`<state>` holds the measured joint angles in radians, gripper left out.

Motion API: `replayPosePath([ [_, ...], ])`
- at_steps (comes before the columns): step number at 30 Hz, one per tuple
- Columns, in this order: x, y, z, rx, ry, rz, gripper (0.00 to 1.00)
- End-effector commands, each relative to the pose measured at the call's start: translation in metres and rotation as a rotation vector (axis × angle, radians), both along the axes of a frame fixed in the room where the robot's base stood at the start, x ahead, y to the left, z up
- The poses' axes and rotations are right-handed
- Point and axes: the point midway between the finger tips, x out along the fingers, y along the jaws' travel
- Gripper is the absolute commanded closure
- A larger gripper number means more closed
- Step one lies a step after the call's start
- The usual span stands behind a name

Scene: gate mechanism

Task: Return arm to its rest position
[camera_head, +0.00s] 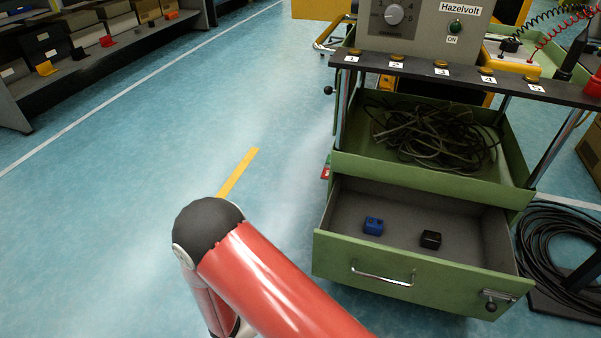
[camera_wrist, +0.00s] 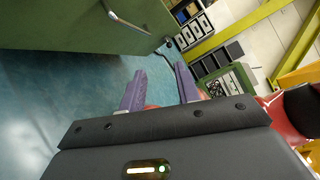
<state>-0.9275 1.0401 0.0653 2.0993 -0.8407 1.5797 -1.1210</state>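My gripper (camera_wrist: 160,75) shows in the wrist view with its two purple fingers spread apart. Nothing is held between them; floor shows in the gap, with a bit of red lower down. In the head view my red arm, with a dark rounded joint, reaches up from the bottom centre. My gripper itself is out of sight there. The arm is left of the green cart and appears clear of its open drawer (camera_head: 375,278). A green panel with a metal handle (camera_wrist: 128,20) is at the upper left of the wrist view, apart from the fingers.
The drawer holds a blue block (camera_head: 373,226) and a black block (camera_head: 431,240). Cables (camera_head: 435,135) lie in the cart's upper tray, below a numbered bar (camera_head: 440,72). A cable coil (camera_head: 560,245) lies on the right. Open floor (camera_head: 110,220) extends left towards shelves (camera_head: 80,65).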

Motion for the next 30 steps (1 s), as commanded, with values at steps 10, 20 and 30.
replayPosePath([
  [10,0.011,-0.03,0.084,0.369,-0.4,-0.399,0.68],
  [20,0.002,-0.069,0.174,0.75,-1.001,-0.975,0.68],
  [30,-0.016,-0.099,0.261,1.053,-1.66,-1.592,0.68],
])
